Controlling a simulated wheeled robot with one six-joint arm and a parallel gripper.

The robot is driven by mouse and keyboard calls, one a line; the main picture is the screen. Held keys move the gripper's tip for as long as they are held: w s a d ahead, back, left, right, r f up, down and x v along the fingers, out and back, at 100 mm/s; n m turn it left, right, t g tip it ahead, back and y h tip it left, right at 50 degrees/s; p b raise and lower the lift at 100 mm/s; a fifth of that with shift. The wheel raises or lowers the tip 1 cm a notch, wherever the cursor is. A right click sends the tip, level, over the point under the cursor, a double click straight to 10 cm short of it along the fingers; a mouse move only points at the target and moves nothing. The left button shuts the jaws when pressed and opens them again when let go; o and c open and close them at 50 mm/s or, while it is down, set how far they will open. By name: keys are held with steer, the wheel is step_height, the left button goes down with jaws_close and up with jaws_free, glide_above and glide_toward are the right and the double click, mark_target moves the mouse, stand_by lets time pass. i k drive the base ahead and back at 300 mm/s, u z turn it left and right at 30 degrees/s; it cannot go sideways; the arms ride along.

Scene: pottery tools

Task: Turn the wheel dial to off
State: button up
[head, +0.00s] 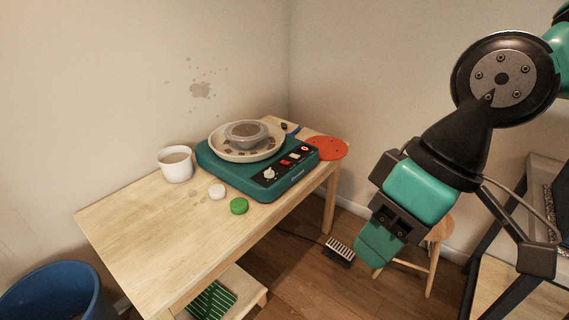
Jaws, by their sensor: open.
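The teal pottery wheel (218,170) stands on the wooden table. Its black control panel faces the front right and carries a pale round dial (269,173) at the left end. The dial's pointer is too small to read. Farther right on the panel are small red and white controls (286,162). My gripper (380,245) hangs at the right, beyond the table's right edge, pointing down and left. It is apart from the wheel and the dial, and it is open with nothing visible in it.
A white cup (175,164), a white round piece (217,191) and a green round piece (239,206) sit left and front of the wheel. A red disc (327,148) lies right of it.

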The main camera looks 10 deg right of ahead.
mark_target(269, 173)
steer(key=u, duration=0.15)
steer(key=i, duration=0.9)
steer(key=u, duration=0.6)
